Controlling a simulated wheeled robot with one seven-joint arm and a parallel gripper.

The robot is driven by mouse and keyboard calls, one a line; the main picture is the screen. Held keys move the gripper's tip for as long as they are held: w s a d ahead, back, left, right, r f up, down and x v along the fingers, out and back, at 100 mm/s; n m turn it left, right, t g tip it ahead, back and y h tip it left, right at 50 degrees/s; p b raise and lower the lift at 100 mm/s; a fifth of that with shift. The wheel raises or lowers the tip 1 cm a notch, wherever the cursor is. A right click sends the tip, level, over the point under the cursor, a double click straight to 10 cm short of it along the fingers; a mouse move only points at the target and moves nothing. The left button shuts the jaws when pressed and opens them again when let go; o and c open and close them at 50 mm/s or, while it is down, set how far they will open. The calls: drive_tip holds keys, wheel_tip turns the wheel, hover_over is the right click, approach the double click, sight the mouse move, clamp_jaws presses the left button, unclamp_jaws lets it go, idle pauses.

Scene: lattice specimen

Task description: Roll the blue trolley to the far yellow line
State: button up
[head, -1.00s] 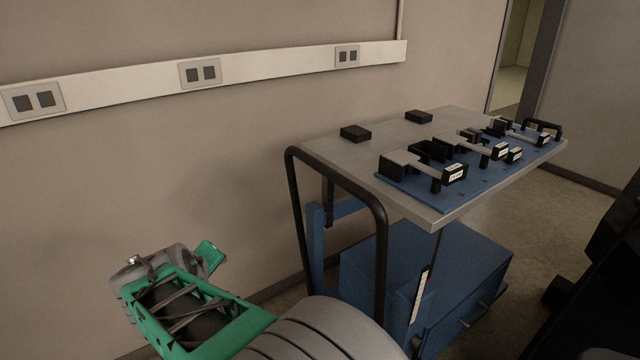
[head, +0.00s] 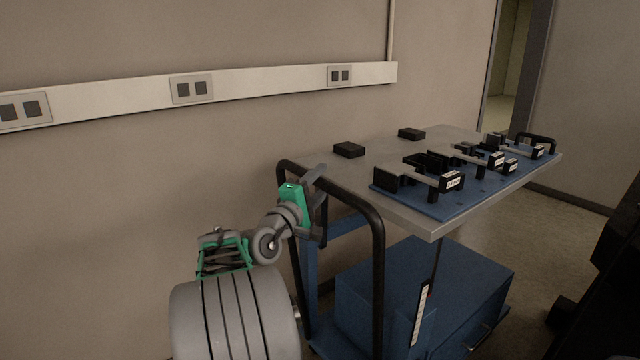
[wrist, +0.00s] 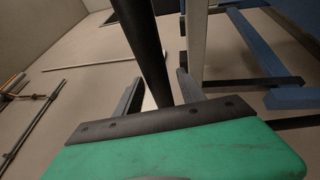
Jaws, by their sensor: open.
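The blue trolley (head: 420,300) stands beside the wall, with a grey top (head: 400,170) and a black tubular push handle (head: 376,260) at its near end. My gripper (head: 318,205) is open at the handle's left upright, just below its top bend. In the wrist view, a black handle bar (wrist: 147,50) runs down between the two fingers of my gripper (wrist: 158,90). I cannot tell whether either finger touches it. I cannot make out a yellow line in either current view.
A blue board (head: 450,200) with several black and grey fixtures lies on the trolley top, beside two black blocks (head: 349,150). The wall with a socket rail (head: 260,82) runs close along the left. A dark object (head: 615,260) stands at the right. Floor shows beyond the trolley.

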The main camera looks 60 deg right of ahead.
drive_tip(key=shift+c, duration=0.5)
clamp_jaws()
idle(0.8)
